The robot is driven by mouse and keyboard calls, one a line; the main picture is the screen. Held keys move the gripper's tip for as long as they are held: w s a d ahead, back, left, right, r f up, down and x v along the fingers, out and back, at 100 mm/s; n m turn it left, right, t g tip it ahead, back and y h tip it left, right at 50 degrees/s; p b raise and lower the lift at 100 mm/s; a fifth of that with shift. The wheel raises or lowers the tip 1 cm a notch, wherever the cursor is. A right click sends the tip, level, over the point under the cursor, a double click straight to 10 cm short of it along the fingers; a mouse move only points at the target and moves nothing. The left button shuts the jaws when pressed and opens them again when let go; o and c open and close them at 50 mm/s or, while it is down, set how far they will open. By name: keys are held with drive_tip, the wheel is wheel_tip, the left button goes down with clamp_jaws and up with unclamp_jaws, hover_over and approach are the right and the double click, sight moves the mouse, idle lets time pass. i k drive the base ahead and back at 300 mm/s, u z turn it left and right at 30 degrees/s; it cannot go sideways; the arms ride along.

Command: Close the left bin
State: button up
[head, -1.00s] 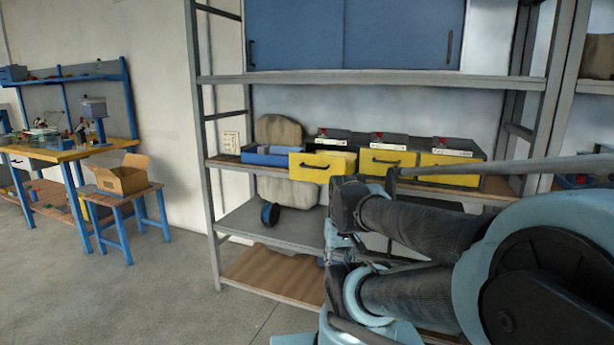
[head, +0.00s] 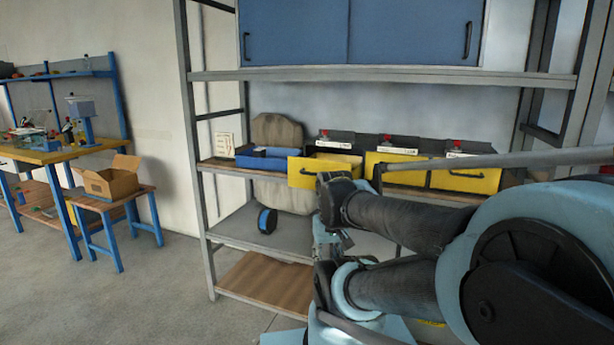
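The left bin is a yellow drawer (head: 302,173) in a row of bins on the middle shelf. It is pulled out, its front standing forward of the yellow bins to its right. The middle yellow bin (head: 391,157) and right yellow bin (head: 466,180) look pushed in, partly covered by my arm. My folded arm fills the lower right of the head view, with a joint just below and right of the left bin's front. I cannot make out my gripper's fingers, so its opening does not show.
A blue open bin (head: 262,159) sits left of the yellow bins. A black and blue spool (head: 267,220) stands on the lower shelf. Blue sliding doors (head: 345,32) are above. A cardboard box (head: 110,182) sits on a small bench at left. The floor at left is clear.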

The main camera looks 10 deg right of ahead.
sight(302, 171)
drive_tip(key=i, duration=0.6)
drive_tip(key=k, duration=2)
drive_tip(key=z, duration=0.35)
drive_tip(key=i, duration=1)
drive_tip(key=z, duration=0.05)
